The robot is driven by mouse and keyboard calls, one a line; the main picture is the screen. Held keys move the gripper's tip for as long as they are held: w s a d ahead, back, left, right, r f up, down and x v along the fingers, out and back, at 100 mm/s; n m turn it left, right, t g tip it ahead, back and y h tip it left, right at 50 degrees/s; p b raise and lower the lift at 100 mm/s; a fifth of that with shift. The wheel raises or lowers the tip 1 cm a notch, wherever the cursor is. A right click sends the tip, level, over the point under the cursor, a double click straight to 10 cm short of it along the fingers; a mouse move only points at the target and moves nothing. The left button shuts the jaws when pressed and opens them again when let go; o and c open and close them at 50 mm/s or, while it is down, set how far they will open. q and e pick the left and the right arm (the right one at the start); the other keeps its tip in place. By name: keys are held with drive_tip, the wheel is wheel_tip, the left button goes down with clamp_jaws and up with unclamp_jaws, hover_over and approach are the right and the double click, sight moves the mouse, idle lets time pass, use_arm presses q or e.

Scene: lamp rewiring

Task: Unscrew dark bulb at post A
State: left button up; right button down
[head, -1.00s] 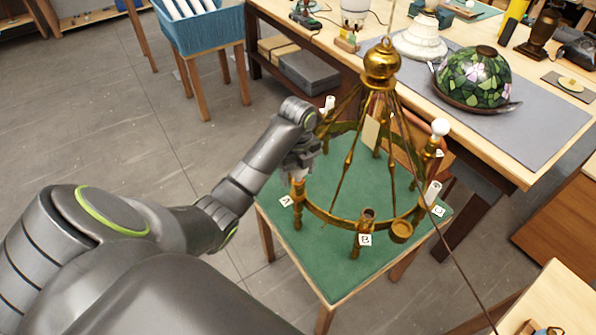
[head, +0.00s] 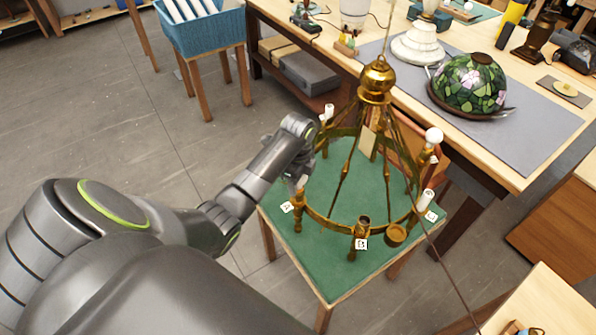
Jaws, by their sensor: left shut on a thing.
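A brass ring chandelier (head: 344,229) hangs over a green-topped table (head: 325,275). Post A, with its label (head: 286,207), is at the ring's left side. My left gripper (head: 298,182) is shut at the top of post A, coming from above. The dark bulb there is hidden by the gripper, so I cannot make out its shape or seating. Post B (head: 363,227) at the front shows an open cup with no bulb. A white round bulb (head: 434,135) stands on a post at the right. My right gripper is not in view.
A cord runs down the chandelier's right side. A workbench (head: 520,168) behind holds a stained-glass shade (head: 468,85) and a white lamp base (head: 418,48). A blue basket (head: 200,35) stands on a stool at upper left. Floor at left is clear.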

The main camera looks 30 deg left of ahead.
use_arm(q)
drive_tip(key=shift+n, duration=0.9)
drive_tip(key=shift+n, duration=0.3)
drive_tip(key=n, duration=0.5)
drive_tip(key=shift+n, duration=1.4)
drive_tip(key=shift+n, duration=0.8)
drive_tip(key=n, duration=0.6)
